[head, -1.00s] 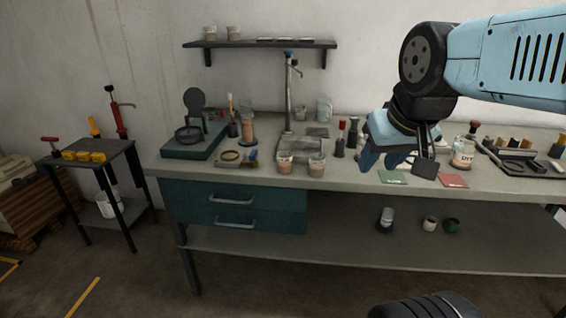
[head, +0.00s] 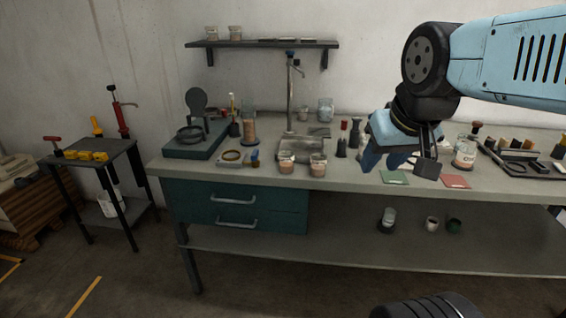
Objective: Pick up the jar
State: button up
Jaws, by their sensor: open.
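Several jars are in the head view, and I cannot tell which one the task names. A labelled glass jar (head: 465,153) stands on the workbench (head: 345,180), just right of my gripper. Two small jars with pinkish contents, a left one (head: 287,162) and a right one (head: 318,165), stand near the bench's front edge, left of my gripper. A clear jar (head: 325,110) stands at the back. My gripper (head: 398,164) is open, pointing down over the right half of the bench, apart from these jars. It hides part of the bench behind it.
A green mat (head: 394,177) and a pink mat (head: 455,181) lie near the front edge. A dark tray (head: 518,163) is at right. A tap post (head: 289,90) rises mid-bench. A wall shelf (head: 265,44) holds more jars. A side table (head: 95,160) stands left.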

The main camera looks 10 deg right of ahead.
aim_at(285, 157)
jog(key=u, duration=0.8)
jog(key=i, duration=0.1)
jog(key=z, duration=2.85)
jog(key=k, duration=0.8)
jog(key=u, duration=1)
jog(key=i, duration=1)
jog(key=u, duration=0.1)
